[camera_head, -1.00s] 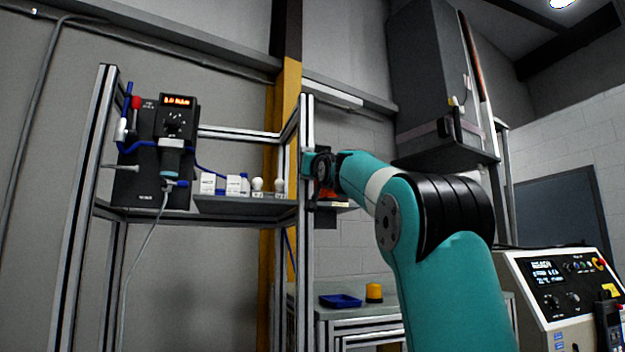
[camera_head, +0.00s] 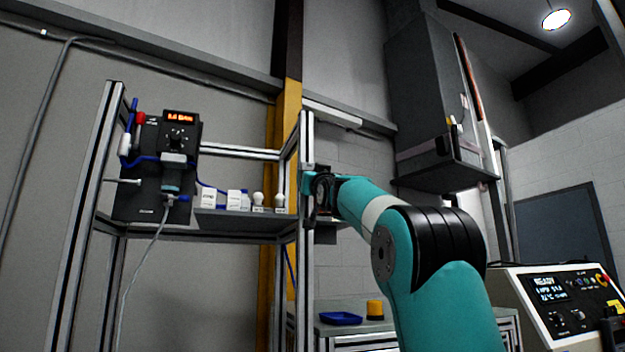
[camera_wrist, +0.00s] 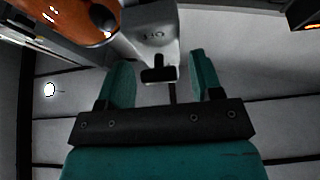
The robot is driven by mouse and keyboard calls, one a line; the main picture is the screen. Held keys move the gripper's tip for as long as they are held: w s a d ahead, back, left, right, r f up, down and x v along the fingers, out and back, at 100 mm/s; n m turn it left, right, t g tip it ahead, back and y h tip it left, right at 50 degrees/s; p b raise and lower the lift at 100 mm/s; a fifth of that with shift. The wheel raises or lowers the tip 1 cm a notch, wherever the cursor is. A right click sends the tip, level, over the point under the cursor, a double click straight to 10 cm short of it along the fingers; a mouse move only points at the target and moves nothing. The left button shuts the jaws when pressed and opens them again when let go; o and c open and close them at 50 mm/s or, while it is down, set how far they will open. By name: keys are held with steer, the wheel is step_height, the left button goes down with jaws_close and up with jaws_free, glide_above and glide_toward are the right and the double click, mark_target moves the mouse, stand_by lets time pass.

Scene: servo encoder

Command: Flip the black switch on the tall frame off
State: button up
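In the wrist view a black switch (camera_wrist: 158,72) projects from a pale grey housing (camera_wrist: 150,38) that bears a small I/O-like mark. The switch lies between the two teal fingers of my gripper (camera_wrist: 160,66), which are spread apart with a gap on either side of it. I cannot tell whether the fingers touch it or which way it is set. In the head view my gripper (camera_head: 320,192) is at the right post of the tall metal frame (camera_head: 306,150). The arm hides the switch there.
A black device (camera_head: 165,165) with a lit red display stands at the frame's left, with small white boxes (camera_head: 222,199) on the shelf. An orange rounded object (camera_wrist: 85,20) is close to my gripper. A blue tray (camera_head: 340,318) and yellow cylinder (camera_head: 375,309) sit below. A console (camera_head: 560,300) stands right.

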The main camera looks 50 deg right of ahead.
steer(key=shift+s, duration=0.1)
steer(key=b+v, duration=0.8)
steer(key=v, duration=0.9)
steer(key=shift+a+f, duration=0.1)
steer(key=w+a+f+n+g+y+p, duration=0.1)
steer(key=w+a+f+n+g+y, duration=0.1)
steer(key=w+a+f+y, duration=0.4)
steer(key=w+a+f+n+g+y+p, duration=0.1)
steer(key=w+a+f+n+y+p, duration=0.2)
steer(key=f, duration=0.5)
steer(key=a+f+n+g+y+p, duration=0.15)
steer(key=a+f+g+y, duration=0.45)
steer(key=a+f, duration=0.9)
steer(key=s+a+f+n+g+p, duration=0.1)
steer(key=s+a+f+n+g, duration=0.1)
steer(key=s, duration=0.5)
steer(key=s+a+f+n+g+y+p, duration=0.1)
steer(key=s+a+f+n+g, duration=0.1)
steer(key=s+a+f+g, duration=0.3)
steer(key=s+a+f+n+g+p, duration=0.1)
steer(key=s+a+f+n+g, duration=0.2)
steer(key=s+a+f, duration=0.3)
steer(key=s+f+g, duration=0.1)
steer(key=s+f, duration=0.1)
steer(key=s, duration=0.2)
steer(key=shift+s+a+f, duration=0.3)
steer(key=shift+s+f, duration=0.1)
